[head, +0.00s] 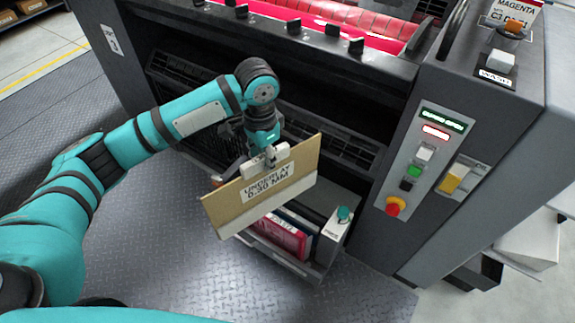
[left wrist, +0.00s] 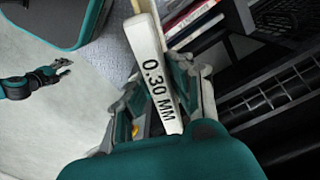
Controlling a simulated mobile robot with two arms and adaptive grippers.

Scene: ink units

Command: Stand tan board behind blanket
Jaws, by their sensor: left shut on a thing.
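The tan board (head: 225,208), labelled "UNDERLAY 0.30 MM", is in my left gripper (head: 268,160), which is shut on the white grip at its top edge. That grip (left wrist: 155,72), marked "0.30 MM", also shows between the fingers in the left wrist view. The board is tilted and held above and in front of a grey open rack (head: 290,262). Red (head: 283,238) and blue flat items stand in the rack; I cannot tell which is the blanket. The board hides part of the rack. My right gripper (left wrist: 55,72) is small in the left wrist view, away from the board.
The dark press body (head: 330,90) rises behind the rack. A control panel (head: 425,160) with buttons is at right. The tread-plate floor (head: 160,270) in front is clear.

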